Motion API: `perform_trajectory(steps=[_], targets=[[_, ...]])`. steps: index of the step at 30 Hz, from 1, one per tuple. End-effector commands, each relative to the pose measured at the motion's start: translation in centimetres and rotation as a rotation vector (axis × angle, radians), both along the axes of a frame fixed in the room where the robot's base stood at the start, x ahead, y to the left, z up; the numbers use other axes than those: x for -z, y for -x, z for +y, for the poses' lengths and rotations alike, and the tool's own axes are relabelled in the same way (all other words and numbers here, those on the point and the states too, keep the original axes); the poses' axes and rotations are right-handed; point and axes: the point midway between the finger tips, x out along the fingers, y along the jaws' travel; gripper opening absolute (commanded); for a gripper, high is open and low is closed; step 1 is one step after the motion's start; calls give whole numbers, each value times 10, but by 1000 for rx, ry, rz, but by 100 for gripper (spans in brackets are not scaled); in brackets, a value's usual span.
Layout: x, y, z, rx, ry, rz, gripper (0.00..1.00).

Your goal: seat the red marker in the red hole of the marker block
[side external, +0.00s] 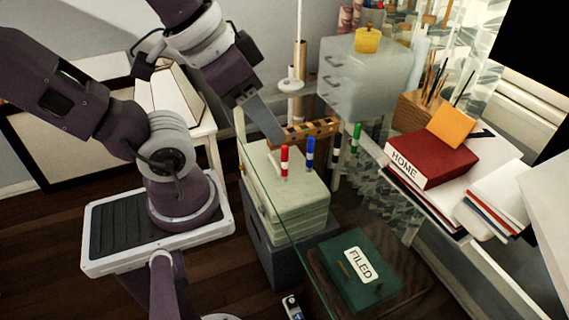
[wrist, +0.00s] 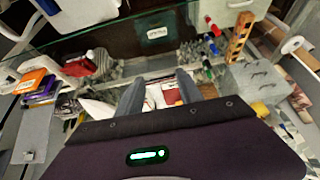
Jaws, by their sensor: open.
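The red marker (side external: 284,160) stands upright near the left edge of the glass tabletop, in a row with the blue marker (side external: 310,152), black marker (side external: 336,147) and green marker (side external: 356,137). The brown block with holes (side external: 318,127), seemingly the marker block, lies just behind this row. Its hole colours are too small to tell. In the wrist view the red marker (wrist: 212,25) and the block (wrist: 238,38) are at the upper right, outside the jaws. My gripper (side external: 272,130) is above and behind the red marker, apart from it. Its fingers (wrist: 161,80) are open and empty.
A red book marked HOME (side external: 432,158) with an orange block on it lies at the right, beside papers. A grey drawer unit (side external: 365,75) with a yellow cup (side external: 367,40) stands at the back. The front glass looks clear; the FILED box (side external: 357,270) shows through it.

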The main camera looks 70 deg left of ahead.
Motion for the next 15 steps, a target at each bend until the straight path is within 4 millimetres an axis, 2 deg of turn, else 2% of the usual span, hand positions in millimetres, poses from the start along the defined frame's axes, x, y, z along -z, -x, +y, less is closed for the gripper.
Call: perform_trajectory(steps=[5,8,11,12,14,15], targets=[[2,-7,5,-46,2,19,43],[15,-39,27,-236,16,92,43],[46,-80,70,-529,58,188,43],[63,-93,90,-644,81,222,43],[93,-107,119,-813,123,271,43],[114,-113,136,-919,157,301,43]])
